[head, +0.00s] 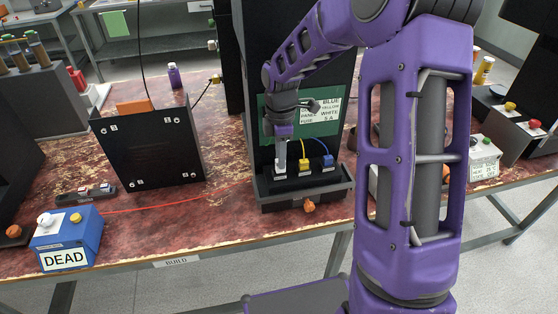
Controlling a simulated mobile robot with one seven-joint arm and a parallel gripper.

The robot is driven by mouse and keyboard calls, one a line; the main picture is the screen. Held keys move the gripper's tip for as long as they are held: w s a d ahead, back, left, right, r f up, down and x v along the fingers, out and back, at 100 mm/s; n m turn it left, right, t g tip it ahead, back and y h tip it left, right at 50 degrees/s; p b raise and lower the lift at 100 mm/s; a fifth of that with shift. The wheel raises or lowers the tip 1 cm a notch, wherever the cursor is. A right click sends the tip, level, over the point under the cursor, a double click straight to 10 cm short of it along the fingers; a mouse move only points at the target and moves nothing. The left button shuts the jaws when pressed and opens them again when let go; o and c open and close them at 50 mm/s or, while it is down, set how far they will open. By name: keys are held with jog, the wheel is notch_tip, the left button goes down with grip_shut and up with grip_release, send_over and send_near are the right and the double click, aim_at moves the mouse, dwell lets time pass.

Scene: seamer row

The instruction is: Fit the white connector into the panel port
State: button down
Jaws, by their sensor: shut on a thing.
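My gripper (281,158) points down at the black unit in the middle of the table. It is shut on the white connector (280,170), low at the left of a row of three connectors. The yellow connector (304,164) and the blue connector (328,161) stand to its right, each with a cable of its colour. The row is just above the black ledge (305,192) of the unit. Whether the white connector is seated in a port is too small to tell. The port itself is hidden.
A green board with a white label (320,116) is behind the connectors. A black panel (150,145) with corner screws stands at left. A blue box marked DEAD (66,240) is front left, with a red wire running right. An orange knob (309,206) is at the ledge's front.

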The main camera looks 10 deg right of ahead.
jog(key=shift+w, duration=1)
jog(key=shift+f, duration=1.75)
jog(key=shift+f, duration=0.1)
jog(key=c, duration=0.8)
grip_release()
notch_tip(320, 180, up, 12)
jog(key=shift+r+p, duration=0.15)
jog(key=shift+p, duration=0.35)
